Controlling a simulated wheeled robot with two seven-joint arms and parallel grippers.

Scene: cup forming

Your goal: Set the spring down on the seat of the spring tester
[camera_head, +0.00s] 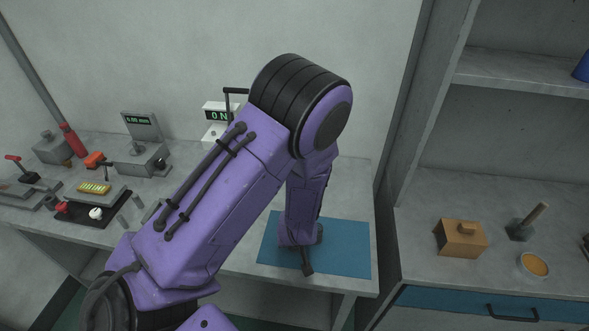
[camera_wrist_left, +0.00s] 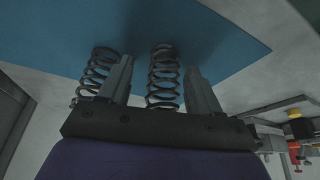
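Two dark coil springs show in the left wrist view against the blue mat (camera_wrist_left: 220,45). One spring (camera_wrist_left: 163,78) is between the fingers of my left gripper (camera_wrist_left: 160,80), with a visible gap to each finger. The other spring (camera_wrist_left: 97,72) is just outside the left-hand finger. My left gripper is open, low over the blue mat in the head view (camera_head: 307,262); the springs are not distinguishable there. The spring tester, a white device reading "0 N" (camera_head: 216,114), stands at the back of the bench. My left arm hides much of it, and its seat is not visible.
A grey gauge reading "0.00 mm" (camera_head: 140,122) stands left of the tester. A dark tray (camera_head: 85,215) and small tools crowd the bench's left side. A wooden box (camera_head: 460,238) and a round bowl (camera_head: 534,265) are on the right counter.

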